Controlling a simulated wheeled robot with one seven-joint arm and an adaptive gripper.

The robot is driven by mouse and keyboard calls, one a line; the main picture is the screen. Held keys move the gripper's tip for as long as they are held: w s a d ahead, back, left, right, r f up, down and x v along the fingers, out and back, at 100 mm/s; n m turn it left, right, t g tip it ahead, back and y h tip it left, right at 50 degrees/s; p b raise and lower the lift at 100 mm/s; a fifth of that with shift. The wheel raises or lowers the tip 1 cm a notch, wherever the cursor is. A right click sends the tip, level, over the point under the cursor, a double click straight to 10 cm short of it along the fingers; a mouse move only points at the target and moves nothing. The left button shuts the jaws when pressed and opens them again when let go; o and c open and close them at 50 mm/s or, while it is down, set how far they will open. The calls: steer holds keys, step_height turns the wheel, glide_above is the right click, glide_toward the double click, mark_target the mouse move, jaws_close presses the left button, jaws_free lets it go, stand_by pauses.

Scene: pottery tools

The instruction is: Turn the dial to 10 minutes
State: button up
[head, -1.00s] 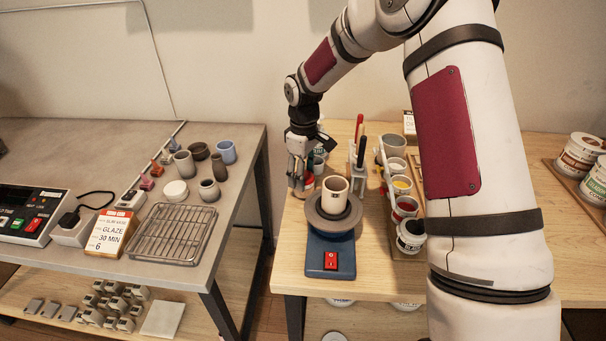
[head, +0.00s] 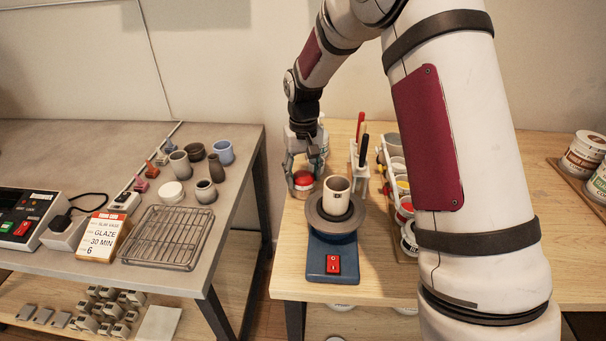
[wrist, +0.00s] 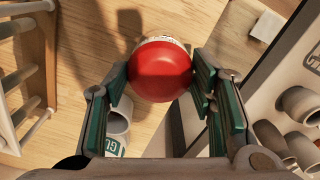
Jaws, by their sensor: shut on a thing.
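A red round dial (head: 304,180) with a smooth domed top is on the wooden table, behind and left of the cup. In the wrist view the red dome (wrist: 160,72) fills the space between my fingers, with a white marked band at its far edge. The markings are too small to read, so its setting cannot be told. My gripper (head: 303,172) points down and is shut on the dial, one teal-padded finger on each side. It also shows in the wrist view (wrist: 162,84). Whether the dial rests on the table is unclear.
A cream cup (head: 336,194) stands on a blue turntable (head: 331,259) close to the dial. A white tool rack (head: 358,176) and glaze jars (head: 403,207) stand to the right.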

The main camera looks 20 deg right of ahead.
mark_target(303, 175)
stand_by(0.3)
steer(key=o, duration=1.1)
steer(key=shift+o, duration=0.2)
step_height(303, 175, up, 12)
